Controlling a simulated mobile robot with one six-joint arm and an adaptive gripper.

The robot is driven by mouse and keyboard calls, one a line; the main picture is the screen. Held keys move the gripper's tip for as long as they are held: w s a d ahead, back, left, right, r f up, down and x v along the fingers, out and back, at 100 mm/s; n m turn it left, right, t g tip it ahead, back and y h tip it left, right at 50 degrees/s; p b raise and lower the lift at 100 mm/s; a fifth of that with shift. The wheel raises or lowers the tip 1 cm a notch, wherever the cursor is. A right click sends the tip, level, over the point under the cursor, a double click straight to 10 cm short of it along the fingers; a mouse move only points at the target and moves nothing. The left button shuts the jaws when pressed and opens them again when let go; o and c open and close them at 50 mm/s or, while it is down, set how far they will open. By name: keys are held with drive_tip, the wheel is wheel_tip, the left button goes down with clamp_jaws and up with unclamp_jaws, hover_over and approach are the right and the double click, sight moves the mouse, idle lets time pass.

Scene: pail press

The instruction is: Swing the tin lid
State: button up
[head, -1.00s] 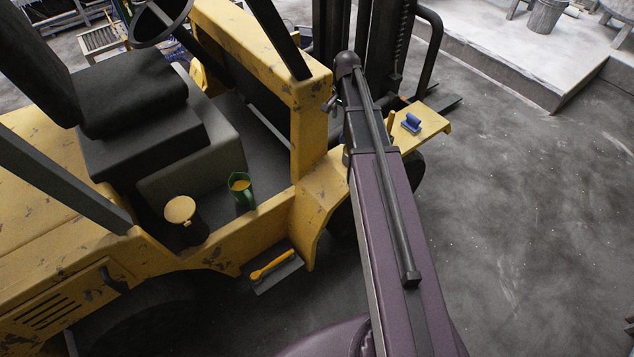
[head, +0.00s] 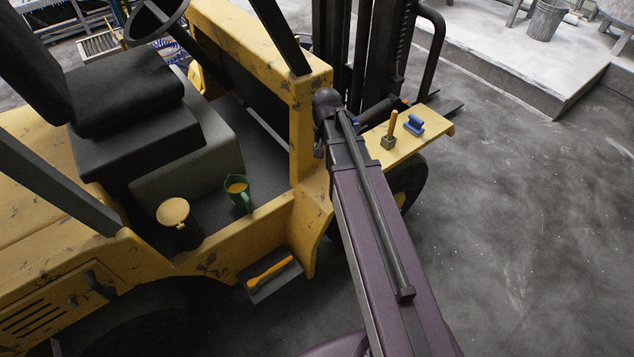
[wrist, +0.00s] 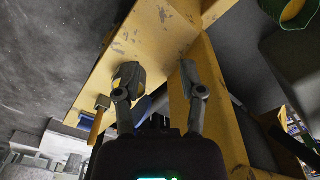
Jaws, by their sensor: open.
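A dark tin (head: 189,236) with a round tan lid (head: 173,211) stands on the yellow forklift's floor beside the seat. In the head view my arm hides the gripper. The tin is not visible in the wrist view.
A green jug (head: 239,194) with yellow contents stands right of the tin. An orange-handled tool (head: 270,271) lies on the step below. A wooden-handled mallet (head: 389,137) and a blue tool (head: 414,124) rest on the front yellow ledge (head: 435,128). A dark post (head: 50,175) rises left of the tin.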

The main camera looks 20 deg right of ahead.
drive_tip(key=s+a+f+n+b, duration=0.2)
drive_tip(key=s+a+f+b, duration=0.1)
drive_tip(key=s+a, duration=0.1)
drive_tip(key=shift+s+f+n, duration=0.3)
drive_tip(key=shift+s+n, duration=0.1)
drive_tip(key=shift+s, duration=0.45)
